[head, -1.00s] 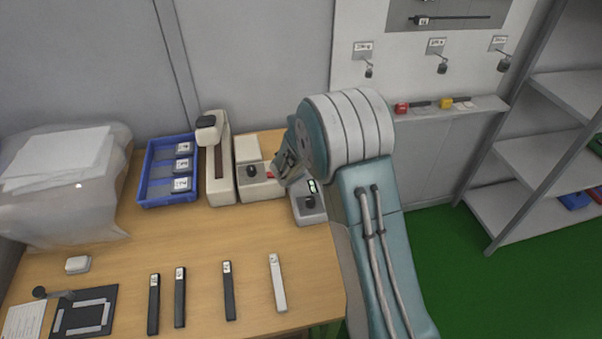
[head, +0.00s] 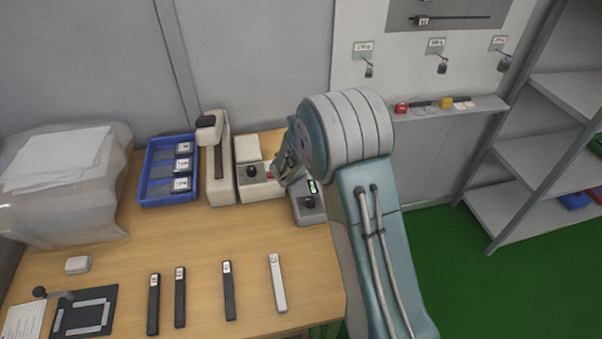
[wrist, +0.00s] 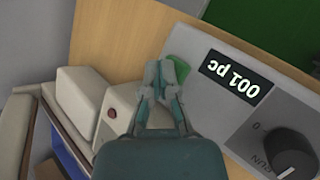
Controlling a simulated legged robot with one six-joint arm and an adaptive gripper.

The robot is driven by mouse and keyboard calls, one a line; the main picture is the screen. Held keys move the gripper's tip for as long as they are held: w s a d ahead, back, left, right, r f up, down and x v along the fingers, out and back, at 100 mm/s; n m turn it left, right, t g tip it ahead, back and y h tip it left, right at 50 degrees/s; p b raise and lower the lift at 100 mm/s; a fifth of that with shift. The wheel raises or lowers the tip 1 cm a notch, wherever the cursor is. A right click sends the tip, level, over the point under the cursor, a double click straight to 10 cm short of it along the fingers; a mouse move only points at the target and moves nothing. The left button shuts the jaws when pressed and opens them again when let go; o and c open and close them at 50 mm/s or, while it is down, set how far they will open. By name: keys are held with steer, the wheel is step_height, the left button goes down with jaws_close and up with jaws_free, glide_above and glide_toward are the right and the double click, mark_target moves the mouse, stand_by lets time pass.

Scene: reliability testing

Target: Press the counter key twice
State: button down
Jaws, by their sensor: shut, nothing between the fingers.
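The counter is a grey box (head: 308,208) with a dark knob and a small lit display, at the back right of the table. In the wrist view its display (wrist: 235,79) reads "001 pc", upside down. A green key (wrist: 181,69) sits beside the display, partly hidden by my fingers. My gripper (wrist: 162,76) is shut and empty, with its fingertips at the near side of the green key; I cannot tell whether they touch it. In the head view my gripper (head: 283,172) is partly hidden by my own arm.
A beige box with a dark knob and a red part (head: 262,184) stands left of the counter. Further left are a beige upright device (head: 219,165) and a blue tray (head: 152,168). Several bars (head: 229,290) lie in front. The table's middle is clear.

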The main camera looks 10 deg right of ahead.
steer(key=shift+r, duration=0.7)
steer(key=shift+r, duration=0.1)
steer(key=shift+r, duration=2.4)
